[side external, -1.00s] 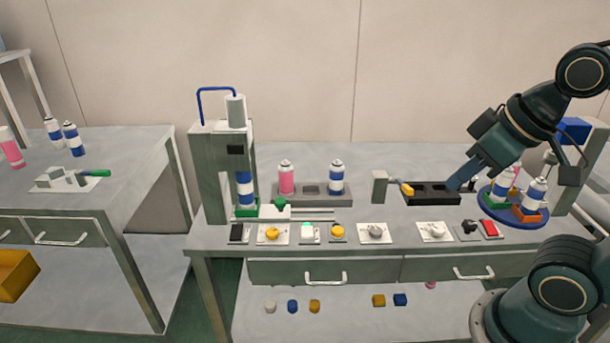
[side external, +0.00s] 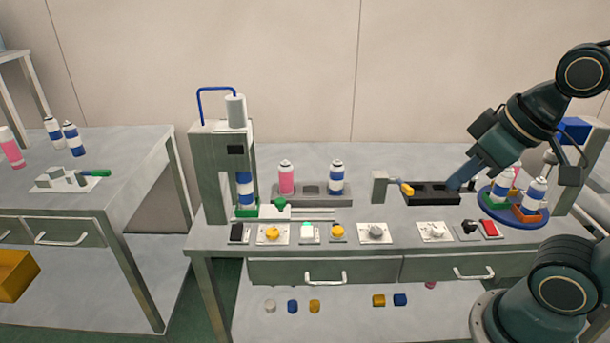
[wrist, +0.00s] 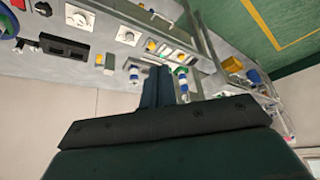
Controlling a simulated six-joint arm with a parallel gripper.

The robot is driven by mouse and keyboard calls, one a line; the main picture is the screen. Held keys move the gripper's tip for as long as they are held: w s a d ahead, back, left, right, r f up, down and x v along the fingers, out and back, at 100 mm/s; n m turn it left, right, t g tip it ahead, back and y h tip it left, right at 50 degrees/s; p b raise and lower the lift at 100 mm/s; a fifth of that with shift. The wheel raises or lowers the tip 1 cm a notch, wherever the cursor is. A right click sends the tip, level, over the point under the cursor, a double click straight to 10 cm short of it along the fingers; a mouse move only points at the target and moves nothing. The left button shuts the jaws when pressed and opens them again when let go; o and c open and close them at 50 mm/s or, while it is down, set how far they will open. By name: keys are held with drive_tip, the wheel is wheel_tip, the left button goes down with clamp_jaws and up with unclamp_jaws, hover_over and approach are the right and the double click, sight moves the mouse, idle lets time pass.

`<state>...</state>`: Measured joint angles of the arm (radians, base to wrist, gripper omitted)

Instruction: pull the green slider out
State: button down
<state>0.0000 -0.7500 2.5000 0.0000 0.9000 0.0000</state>
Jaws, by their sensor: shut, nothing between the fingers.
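The green slider (side external: 246,211) is at the foot of the grey press (side external: 212,165), with a green knob (side external: 280,203) just to its right. A blue-and-white can (side external: 244,188) stands upright at the slider, under the press head. My gripper (side external: 455,186) is far to the right of the slider, by the right end of a black tray (side external: 432,199). It is shut and empty. In the wrist view, my gripper (wrist: 154,76) points towards the bench, and small green parts near the press are partly hidden beside the fingers.
A grey rack (side external: 312,202) with a pink can (side external: 286,178) and a blue-and-white can (side external: 337,178) stands right of the press. Knobs and buttons line the bench front. A blue turntable (side external: 510,216) with cans stands right of my gripper.

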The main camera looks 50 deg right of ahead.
drive_tip(key=c, duration=1.5)
unclamp_jaws()
drive_tip(key=shift+w, duration=0.1)
drive_tip(key=o, duration=0.4)
drive_tip(key=shift+w+r, duration=0.15)
drive_tip(key=shift+w, duration=0.05)
drive_tip(key=shift+w+r, duration=0.15)
drive_tip(key=shift+w, duration=0.2)
drive_tip(key=w+n+g+y, duration=0.1)
drive_tip(key=w+n, duration=0.4)
drive_tip(key=w, duration=1.7)
drive_tip(key=w+d+f+n+g+y, duration=0.1)
drive_tip(key=w+d+f+n, duration=0.3)
drive_tip(key=w+f, duration=1)
drive_tip(key=shift+w+d+f+y, duration=0.35)
drive_tip(key=shift+w+d+y, duration=0.3)
drive_tip(key=shift+w, duration=0.25)
drive_tip(key=shift+f, duration=0.1)
